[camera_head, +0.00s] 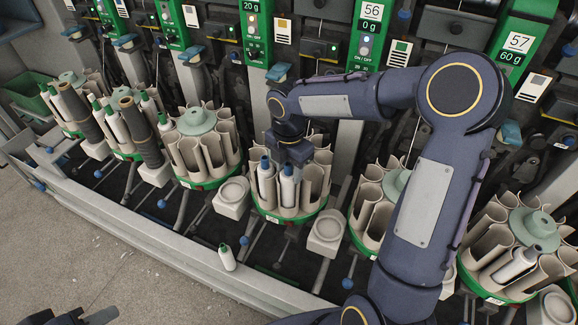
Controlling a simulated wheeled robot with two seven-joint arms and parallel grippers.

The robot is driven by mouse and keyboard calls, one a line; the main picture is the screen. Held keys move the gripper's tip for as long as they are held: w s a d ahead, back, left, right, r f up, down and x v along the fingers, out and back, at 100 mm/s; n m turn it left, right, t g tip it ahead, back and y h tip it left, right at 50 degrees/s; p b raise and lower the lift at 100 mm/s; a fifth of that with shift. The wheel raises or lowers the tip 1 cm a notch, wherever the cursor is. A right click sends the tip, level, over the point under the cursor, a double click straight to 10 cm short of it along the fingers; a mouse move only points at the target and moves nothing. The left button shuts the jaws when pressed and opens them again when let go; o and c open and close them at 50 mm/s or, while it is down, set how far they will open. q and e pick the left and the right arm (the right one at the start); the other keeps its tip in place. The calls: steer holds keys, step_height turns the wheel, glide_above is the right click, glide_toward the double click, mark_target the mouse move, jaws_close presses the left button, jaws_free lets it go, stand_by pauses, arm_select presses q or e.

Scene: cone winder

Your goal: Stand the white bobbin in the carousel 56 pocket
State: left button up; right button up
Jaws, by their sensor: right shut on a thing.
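My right gripper (290,157) is above the front of the carousel (286,216) that stands below and left of the 56 sign (372,12). It is shut on a white bobbin (288,191) with a blue tip, which looks nearly upright. The bobbin's lower end is among the beige pocket walls; I cannot tell whether it rests on the bottom. Another white bobbin (265,183) with a blue tip stands just left of it in the same carousel. A dark part of what seems my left gripper (88,318) shows at the bottom left edge, mostly cut off.
Carousels stand close on both sides, one (205,150) left and one (378,205) right. Beige cups (326,232) sit between carousels. My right arm hides part of the right side.

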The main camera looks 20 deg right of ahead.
steer(key=shift+f, duration=0.3)
steer(key=o, duration=1.1)
step_height(320, 180, up, 7)
steer(key=shift+r, duration=0.4)
